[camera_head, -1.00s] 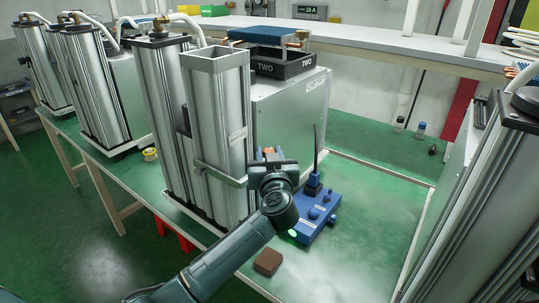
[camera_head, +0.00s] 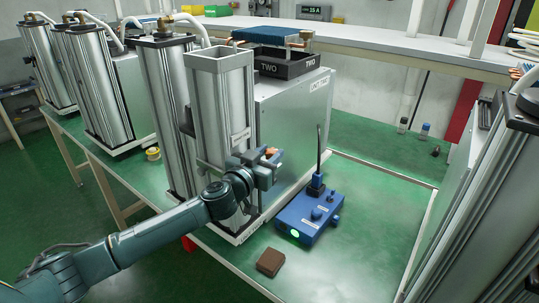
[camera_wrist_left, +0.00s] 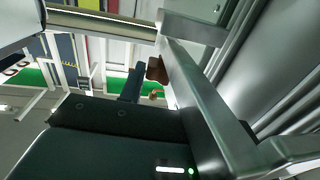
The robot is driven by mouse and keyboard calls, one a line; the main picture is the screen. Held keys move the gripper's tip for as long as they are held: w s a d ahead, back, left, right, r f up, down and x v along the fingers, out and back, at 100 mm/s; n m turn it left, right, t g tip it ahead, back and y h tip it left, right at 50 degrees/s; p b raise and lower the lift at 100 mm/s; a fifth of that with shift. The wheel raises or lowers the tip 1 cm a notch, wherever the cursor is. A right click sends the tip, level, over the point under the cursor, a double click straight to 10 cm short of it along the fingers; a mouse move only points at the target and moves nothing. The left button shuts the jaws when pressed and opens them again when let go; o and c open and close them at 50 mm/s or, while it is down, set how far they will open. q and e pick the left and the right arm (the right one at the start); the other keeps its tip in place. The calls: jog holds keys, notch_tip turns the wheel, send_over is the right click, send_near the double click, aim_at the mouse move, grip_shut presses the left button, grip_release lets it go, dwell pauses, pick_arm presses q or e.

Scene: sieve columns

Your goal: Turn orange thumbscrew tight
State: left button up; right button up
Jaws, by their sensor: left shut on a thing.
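The orange thumbscrew (camera_head: 271,153) shows as a small orange patch at the right side of the front column (camera_head: 218,105), between the jaws of my left gripper (camera_head: 264,163). The gripper is shut on it, and the jaws hide most of it. My left arm reaches in from the lower left, and its wrist covers the lower part of the column. In the left wrist view, a metal bar (camera_wrist_left: 205,95) runs diagonally beside the dark gripper body. A small brown-orange piece (camera_wrist_left: 157,70) shows against that bar. My right gripper is out of view.
A blue control box (camera_head: 309,216) with a lit green light and a black antenna stands right of the gripper. A brown block (camera_head: 270,261) lies near the bench edge. A grey cabinet (camera_head: 290,125) stands behind the column.

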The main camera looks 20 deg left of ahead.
pick_arm(q)
jog(key=shift+a+m+h, duration=0.1)
jog(key=shift+m+h, duration=0.2)
jog(key=shift+h, duration=0.2)
jog(key=o, duration=1)
jog(key=v, duration=1.3)
jog(key=shift+s+r+b, duration=0.1)
jog(key=shift+r+b, duration=0.05)
jog(key=shift+b, duration=0.15)
